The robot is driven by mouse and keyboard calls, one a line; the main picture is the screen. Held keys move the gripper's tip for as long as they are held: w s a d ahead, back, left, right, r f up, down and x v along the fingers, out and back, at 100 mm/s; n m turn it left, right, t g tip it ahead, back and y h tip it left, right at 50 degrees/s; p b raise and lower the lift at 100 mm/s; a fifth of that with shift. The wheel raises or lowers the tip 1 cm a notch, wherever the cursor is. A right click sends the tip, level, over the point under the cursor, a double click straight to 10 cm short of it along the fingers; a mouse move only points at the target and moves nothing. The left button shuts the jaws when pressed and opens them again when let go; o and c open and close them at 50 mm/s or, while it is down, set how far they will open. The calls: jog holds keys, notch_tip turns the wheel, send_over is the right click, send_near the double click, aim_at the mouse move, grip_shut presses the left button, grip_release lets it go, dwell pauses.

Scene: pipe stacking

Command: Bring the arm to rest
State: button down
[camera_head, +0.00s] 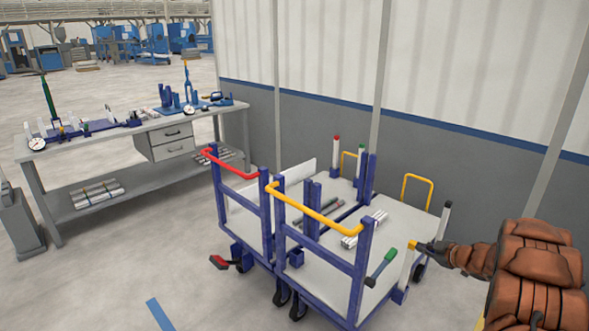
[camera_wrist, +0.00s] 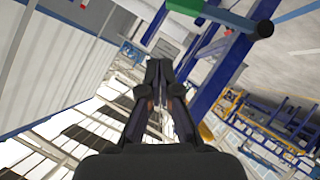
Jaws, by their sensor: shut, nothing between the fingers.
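My arm (camera_head: 535,275), in brown covers, reaches in from the right edge in the head view. My gripper (camera_head: 424,246) is at its left end, over the right front part of the nearer cart, close to a yellow-topped post (camera_head: 408,264). Whether it touches the post I cannot tell. In the wrist view my gripper (camera_wrist: 158,66) has its two dark fingers together with nothing between them. A green-and-black handle (camera_wrist: 235,18) shows beyond the fingertips at the top.
Two blue-framed carts stand side by side, one with a red handle (camera_head: 230,163), one with a yellow handle (camera_head: 312,213). Pipes (camera_head: 364,229) lie on the nearer cart. A workbench (camera_head: 110,140) with tools is at left. A wall (camera_head: 460,160) stands behind the carts. Floor at front left is mostly clear.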

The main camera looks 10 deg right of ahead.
notch_tip(320, 180, up, 14)
jog(key=a+m+g+h, duration=0.2)
jog(key=m+h, duration=0.3)
jog(key=h, duration=0.2)
jog(key=s+a+r+m+g+h, duration=0.2)
jog(key=s+a+r, duration=0.1)
jog(key=s+a, duration=0.15)
jog(key=s+a+f+m+g+y, duration=0.1)
jog(key=s+a+g+y, duration=0.2)
jog(key=s+a, duration=1.4)
jog(key=s+a+f+m+g+y, duration=0.1)
jog(key=s+a+g, duration=0.6)
jog(key=s+a, duration=1)
jog(key=s+m+y, duration=0.1)
jog(key=s+y, duration=0.1)
jog(key=s, duration=0.3)
jog(key=shift+s+a+f+y, duration=0.15)
jog(key=shift+s+f+y, duration=0.15)
jog(key=shift+s+f, duration=0.1)
